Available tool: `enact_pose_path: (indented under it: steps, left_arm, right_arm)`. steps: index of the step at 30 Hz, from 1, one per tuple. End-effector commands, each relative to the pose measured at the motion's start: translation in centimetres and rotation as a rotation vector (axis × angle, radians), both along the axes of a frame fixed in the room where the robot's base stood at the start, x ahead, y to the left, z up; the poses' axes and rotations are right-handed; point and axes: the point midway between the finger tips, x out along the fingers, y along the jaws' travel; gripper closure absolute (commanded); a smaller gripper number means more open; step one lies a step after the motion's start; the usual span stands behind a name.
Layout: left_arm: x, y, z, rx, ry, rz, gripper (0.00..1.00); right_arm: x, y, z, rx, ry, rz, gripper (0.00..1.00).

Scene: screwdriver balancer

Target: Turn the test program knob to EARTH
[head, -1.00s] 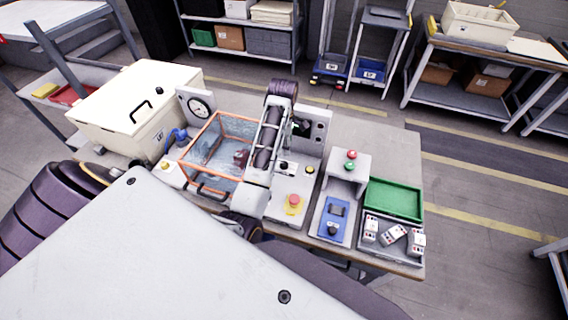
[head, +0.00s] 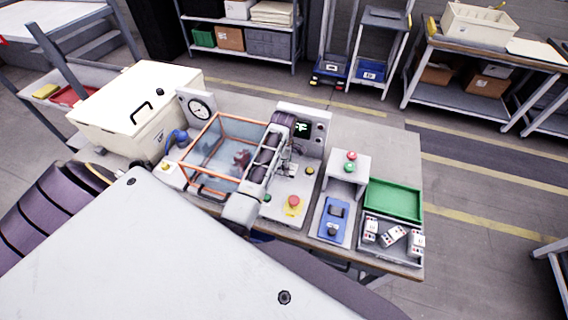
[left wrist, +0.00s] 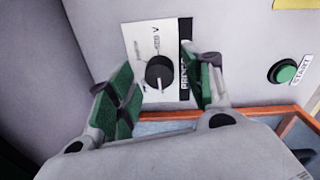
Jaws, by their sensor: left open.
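The test program knob (left wrist: 159,72) is a round black dial on a white and black label plate, on the machine's grey panel. The plate's lettering is partly covered and I cannot read which setting the knob points to. My left gripper (left wrist: 160,78) is open, with a green-padded finger on each side of the knob. I cannot tell whether either pad touches it. In the head view my left gripper (head: 285,163) is over the panel right of the orange-framed box, mostly hidden by its arm. My right gripper is out of view.
A green START button (left wrist: 283,71) sits right of the knob. The orange-framed clear box (head: 200,188) borders the panel. A red emergency stop (head: 293,201), a lit screen (head: 302,128), a blue device (head: 334,220) and a green tray (head: 394,199) stand nearby.

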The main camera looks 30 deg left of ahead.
Motion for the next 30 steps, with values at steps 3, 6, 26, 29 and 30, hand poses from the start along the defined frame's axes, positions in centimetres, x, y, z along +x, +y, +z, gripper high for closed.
enact_pose_path:
  steps: [3,6,26,29,30]
  left_arm:
    - [-0.03,0.03,-0.53,0.0,0.001,0.0,0.49]
    - [0.0,0.04,-0.7,0.001,0.0,0.0,0.49]
    - [0.0,0.04,-0.71,0.0,0.001,0.0,0.96]
    - [-0.01,0.04,-0.71,0.0,0.001,-0.003,0.96]
    - [-0.01,0.04,-0.71,0.0,0.001,-0.006,0.96]
  right_arm:
    - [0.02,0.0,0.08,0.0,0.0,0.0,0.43]
    - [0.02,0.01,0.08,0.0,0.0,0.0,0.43]
    - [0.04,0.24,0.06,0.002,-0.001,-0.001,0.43]
    - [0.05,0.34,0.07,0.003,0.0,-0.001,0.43]
    - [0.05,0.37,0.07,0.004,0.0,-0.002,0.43]
